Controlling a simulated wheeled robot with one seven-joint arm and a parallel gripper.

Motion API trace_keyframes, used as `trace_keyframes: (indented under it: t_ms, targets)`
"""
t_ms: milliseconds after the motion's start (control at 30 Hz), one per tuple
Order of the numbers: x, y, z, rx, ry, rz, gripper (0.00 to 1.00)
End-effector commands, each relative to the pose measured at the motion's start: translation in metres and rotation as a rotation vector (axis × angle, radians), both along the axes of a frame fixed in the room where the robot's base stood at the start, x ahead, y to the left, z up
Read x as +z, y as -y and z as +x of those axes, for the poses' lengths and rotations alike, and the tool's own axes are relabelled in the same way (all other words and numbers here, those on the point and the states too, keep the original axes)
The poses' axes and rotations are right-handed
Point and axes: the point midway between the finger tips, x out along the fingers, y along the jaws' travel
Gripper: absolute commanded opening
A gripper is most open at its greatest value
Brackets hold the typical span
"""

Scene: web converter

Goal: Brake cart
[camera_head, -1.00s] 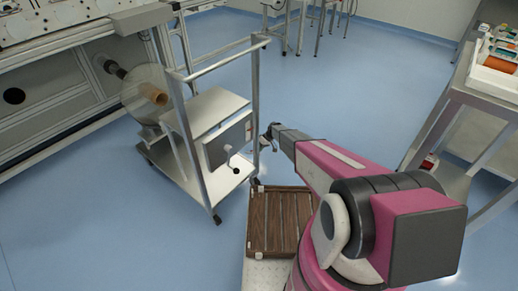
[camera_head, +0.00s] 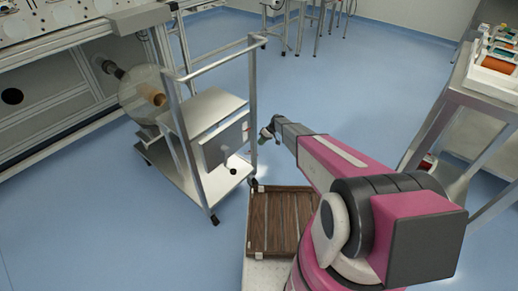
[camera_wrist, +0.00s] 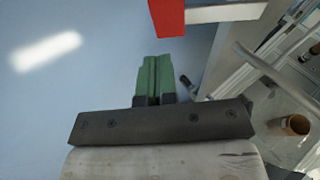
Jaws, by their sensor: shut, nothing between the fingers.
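The cart (camera_head: 252,95) is a metal frame on casters, with a top handle bar, a grey panel and a low shelf. It stands left of my arm in the head view. My gripper (camera_head: 265,134) is just right of the cart's near right post. In the wrist view my gripper (camera_wrist: 154,70) shows two green fingers closed together with nothing between them. A red block (camera_wrist: 167,17) on a pale bar is just beyond the fingertips, apart from them in the picture. I cannot tell for sure whether it is the cart's brake.
A large roll (camera_head: 140,95) and a long machine (camera_head: 55,90) stand behind the cart at left. A metal table (camera_head: 480,100) with bins is at right. A brown slatted tray (camera_head: 280,222) is in front of me. Blue floor (camera_head: 340,95) is open beyond my arm.

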Motion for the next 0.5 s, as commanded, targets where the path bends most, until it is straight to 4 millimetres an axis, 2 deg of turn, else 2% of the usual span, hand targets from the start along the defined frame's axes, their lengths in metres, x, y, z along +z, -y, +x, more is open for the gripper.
trace_keyframes:
  t_ms: [33,200,500]
  targets:
    - [0.010,0.008,0.003,-0.001,0.002,0.001,0.00]
    - [0.034,0.027,0.013,-0.001,0.001,0.001,0.00]
    - [0.059,0.047,0.024,0.000,0.000,0.001,0.00]
